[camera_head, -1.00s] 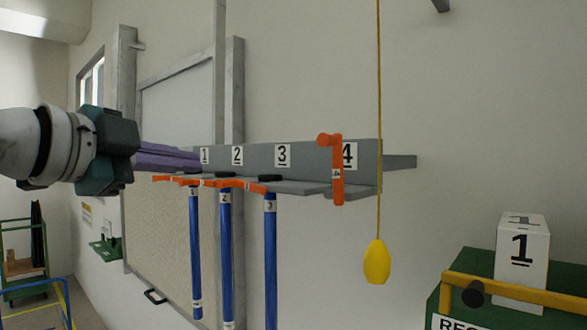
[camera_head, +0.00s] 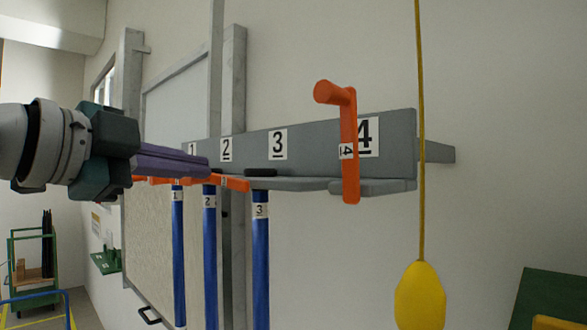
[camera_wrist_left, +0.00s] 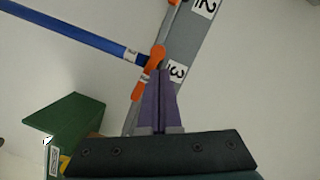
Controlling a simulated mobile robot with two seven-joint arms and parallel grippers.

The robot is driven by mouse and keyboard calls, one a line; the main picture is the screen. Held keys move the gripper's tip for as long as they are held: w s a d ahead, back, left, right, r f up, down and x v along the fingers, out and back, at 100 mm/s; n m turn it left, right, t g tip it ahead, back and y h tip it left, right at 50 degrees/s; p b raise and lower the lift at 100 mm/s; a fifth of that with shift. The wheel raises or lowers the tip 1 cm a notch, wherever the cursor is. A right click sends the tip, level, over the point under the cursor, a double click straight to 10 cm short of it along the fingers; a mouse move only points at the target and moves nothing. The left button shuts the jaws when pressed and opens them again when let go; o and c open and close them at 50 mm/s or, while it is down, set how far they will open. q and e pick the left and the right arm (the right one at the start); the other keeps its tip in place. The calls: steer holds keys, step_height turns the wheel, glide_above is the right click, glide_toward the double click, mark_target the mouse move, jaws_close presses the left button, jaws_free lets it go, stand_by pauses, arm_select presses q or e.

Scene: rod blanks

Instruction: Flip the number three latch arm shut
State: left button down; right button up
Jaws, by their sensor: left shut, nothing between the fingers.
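The number three latch arm (camera_head: 236,184) is orange and lies low along the front edge of the grey rack (camera_head: 310,140), left of the blue rod labelled 3 (camera_head: 260,235). In the left wrist view, an orange latch piece (camera_wrist_left: 139,90) shows beside the 3 label, across the end of a blue rod (camera_wrist_left: 85,35). My left gripper (camera_head: 207,167) has purple fingers, shut and empty. In the head view, its tips appear just above and left of this latch arm. In the wrist view, the fingertips (camera_wrist_left: 160,73) appear beside the orange piece; contact cannot be told. My right gripper is out of view.
The number four latch arm (camera_head: 349,150) stands upright at the rack's right part. A yellow cord with a yellow weight (camera_head: 420,297) hangs to its right. Blue rods labelled 1 (camera_head: 178,250) and 2 (camera_head: 209,250) hang further left. A green cart (camera_head: 30,265) stands at far left.

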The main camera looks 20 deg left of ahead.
arm_select(q)
steer(key=shift+a+f, duration=0.15)
steer(key=shift+a, duration=0.1)
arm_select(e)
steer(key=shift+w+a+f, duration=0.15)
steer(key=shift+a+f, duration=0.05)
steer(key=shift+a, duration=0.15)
arm_select(q)
steer(key=shift+w+a+f+n+g, duration=0.3)
steer(key=shift+a+f+n, duration=0.1)
steer(key=shift+f+n, duration=0.3)
